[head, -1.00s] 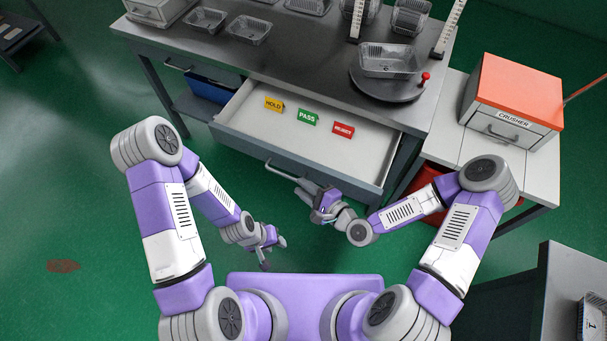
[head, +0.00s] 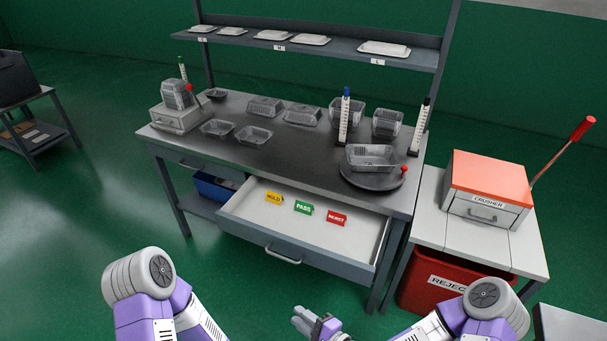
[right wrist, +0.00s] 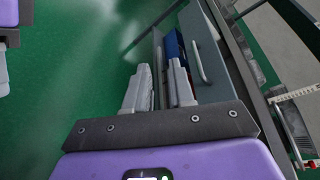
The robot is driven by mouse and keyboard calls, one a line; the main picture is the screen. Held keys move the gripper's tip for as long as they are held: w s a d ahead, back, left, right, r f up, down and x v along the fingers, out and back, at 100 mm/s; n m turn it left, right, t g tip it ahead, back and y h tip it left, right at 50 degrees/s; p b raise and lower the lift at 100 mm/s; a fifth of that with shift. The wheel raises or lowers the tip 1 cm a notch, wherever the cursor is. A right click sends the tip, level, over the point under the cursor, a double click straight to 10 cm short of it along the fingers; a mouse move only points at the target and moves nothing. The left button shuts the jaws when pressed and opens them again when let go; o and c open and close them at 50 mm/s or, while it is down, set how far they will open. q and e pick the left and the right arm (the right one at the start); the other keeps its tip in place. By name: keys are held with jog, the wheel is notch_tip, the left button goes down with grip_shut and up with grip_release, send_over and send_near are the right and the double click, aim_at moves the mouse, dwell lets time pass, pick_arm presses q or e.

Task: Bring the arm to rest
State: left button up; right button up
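My right gripper (head: 306,322) shows at the bottom middle of the head view, in front of the open drawer and apart from its handle (head: 283,256). In the right wrist view my right gripper (right wrist: 160,85) has its two fingers apart with a narrow gap, and nothing is held between them. My left arm (head: 145,295) comes in at the bottom left of the head view. Its gripper is below the picture edge. The drawer (head: 350,250) stands open and holds yellow HOLD, green PASS and red REJECT tags.
The open drawer juts out toward me. Green floor is free at the left.

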pick_arm(q)
notch_tip(320, 180, up, 3)
jog(key=p, duration=0.2)
jog(key=shift+p, duration=0.4)
pick_arm(e)
jog(key=s+d+f+n+g+h, duration=0.7)
jog(key=s+d+f+n+g, duration=0.2)
jog(key=s+d+f+n, duration=0.1)
jog(key=shift+s+f+n+g, duration=0.4)
jog(key=shift+s+f+n, duration=0.25)
jog(key=shift+s+n, duration=0.55)
